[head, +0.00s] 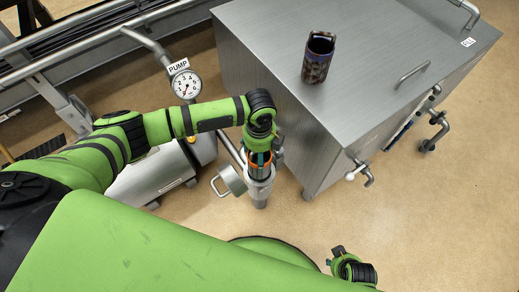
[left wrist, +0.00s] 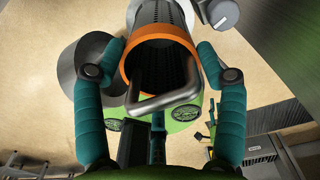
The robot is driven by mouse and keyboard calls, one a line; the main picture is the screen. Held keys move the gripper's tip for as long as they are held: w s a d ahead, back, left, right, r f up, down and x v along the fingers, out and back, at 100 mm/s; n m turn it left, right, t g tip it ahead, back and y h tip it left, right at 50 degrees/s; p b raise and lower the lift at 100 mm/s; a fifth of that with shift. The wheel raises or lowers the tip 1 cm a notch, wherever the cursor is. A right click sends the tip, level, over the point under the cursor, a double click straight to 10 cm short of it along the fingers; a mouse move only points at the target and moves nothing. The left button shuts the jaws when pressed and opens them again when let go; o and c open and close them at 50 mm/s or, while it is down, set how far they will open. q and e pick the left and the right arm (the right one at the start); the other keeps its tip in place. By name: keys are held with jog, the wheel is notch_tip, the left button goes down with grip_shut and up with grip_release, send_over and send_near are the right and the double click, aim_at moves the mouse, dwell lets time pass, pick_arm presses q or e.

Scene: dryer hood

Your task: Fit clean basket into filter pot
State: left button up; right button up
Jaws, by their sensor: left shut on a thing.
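The clean basket, a dark perforated cylinder with an orange rim (left wrist: 128,68) and a steel loop handle (left wrist: 165,98), is between my left gripper's teal fingers. In the head view its orange rim (head: 259,165) shows at the mouth of the grey filter pot (head: 260,188). My left gripper (head: 259,150) is shut on the basket, above the pot. How deep the basket sits is hidden. A brown-stained basket (head: 317,62) with a handle stands upright on the steel cabinet. My right gripper (head: 340,258) is low at the right; its jaws are unclear.
The steel cabinet (head: 290,100) stands close to the right of the pot, with valves on its near side. A swung-out lid with a handle (head: 232,180) is left of the pot. A pump gauge (head: 187,85) and pipes stand farther left. The floor at right is clear.

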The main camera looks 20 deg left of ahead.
pick_arm(q)
jog(key=shift+p, duration=0.55)
pick_arm(e)
jog(key=shift+r, duration=0.6)
dwell(0.5)
jog(key=shift+r, duration=0.2)
pick_arm(q)
jog(key=shift+p, duration=0.55)
pick_arm(e)
jog(key=shift+r, duration=0.35)
pick_arm(q)
jog(key=shift+f, duration=0.1)
pick_arm(e)
jog(key=shift+f, duration=0.2)
jog(key=shift+w+f, duration=0.1)
jog(key=shift+f, duration=0.2)
jog(key=shift+w+d+f+t, duration=0.1)
jog(key=shift+w+f+t, duration=0.15)
jog(key=shift+f, duration=0.35)
jog(key=shift+w+d+f+t, duration=0.15)
jog(key=shift+f+t, duration=0.1)
jog(key=shift+f, duration=0.3)
pick_arm(q)
jog(key=shift+f, duration=0.1)
pick_arm(e)
jog(key=shift+a, duration=0.1)
